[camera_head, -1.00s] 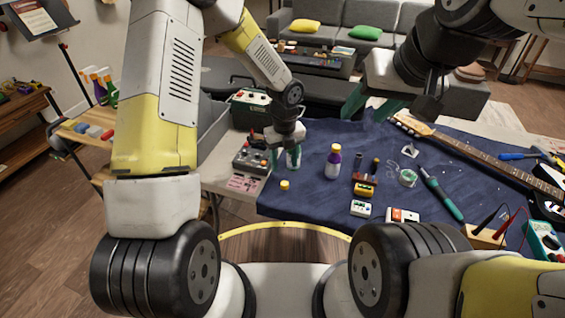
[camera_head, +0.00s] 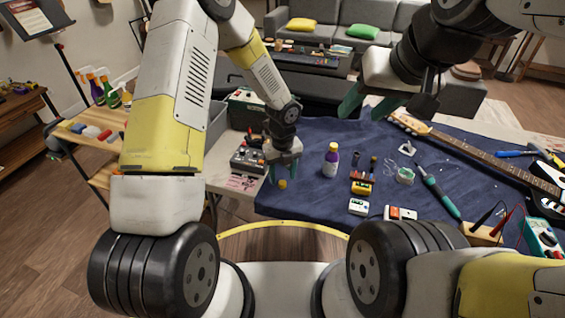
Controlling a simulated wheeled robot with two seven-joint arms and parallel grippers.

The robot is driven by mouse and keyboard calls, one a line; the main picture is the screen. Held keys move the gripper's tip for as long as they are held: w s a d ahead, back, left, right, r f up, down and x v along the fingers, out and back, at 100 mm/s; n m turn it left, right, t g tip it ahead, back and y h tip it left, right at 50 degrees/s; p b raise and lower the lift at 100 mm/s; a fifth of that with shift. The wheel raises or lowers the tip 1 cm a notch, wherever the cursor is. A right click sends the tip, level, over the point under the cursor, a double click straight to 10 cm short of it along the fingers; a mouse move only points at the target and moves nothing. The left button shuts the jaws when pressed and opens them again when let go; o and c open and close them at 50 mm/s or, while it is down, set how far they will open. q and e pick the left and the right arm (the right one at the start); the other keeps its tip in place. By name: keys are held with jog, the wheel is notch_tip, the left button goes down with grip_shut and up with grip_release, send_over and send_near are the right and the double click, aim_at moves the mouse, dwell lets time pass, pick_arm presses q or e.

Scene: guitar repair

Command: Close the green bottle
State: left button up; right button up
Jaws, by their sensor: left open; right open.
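My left gripper (camera_head: 284,171) is open, pointing down over the near left part of the blue cloth. Its teal fingers stand just above and around a small yellow cap (camera_head: 282,184) lying on the cloth; contact cannot be told. I cannot make out the green bottle apart from the teal fingers; it may be hidden behind the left gripper. A bottle with a purple body, white label and yellow top (camera_head: 331,160) stands upright to the right of the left gripper.
The blue cloth (camera_head: 320,208) also holds small pedals (camera_head: 358,207), a solder spool (camera_head: 404,175), a green-handled iron (camera_head: 440,193) and a guitar (camera_head: 470,150). A grey control box (camera_head: 249,158) stands close left of the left gripper. Some cloth at the front is clear.

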pick_arm(q)
jog(key=shift+f, duration=1.2)
grip_shut()
jog(key=shift+r, duration=0.6)
notch_tip(320, 180, up, 2)
jog(key=shift+r, duration=0.15)
jog(key=s+d, duration=0.2)
jog(key=s, duration=0.5)
jog(key=s+d+r, duration=0.1)
jog(key=s+d, duration=0.1)
jog(key=s, duration=0.6)
jog(key=shift+s+r, duration=0.25)
jog(key=shift+s, duration=0.05)
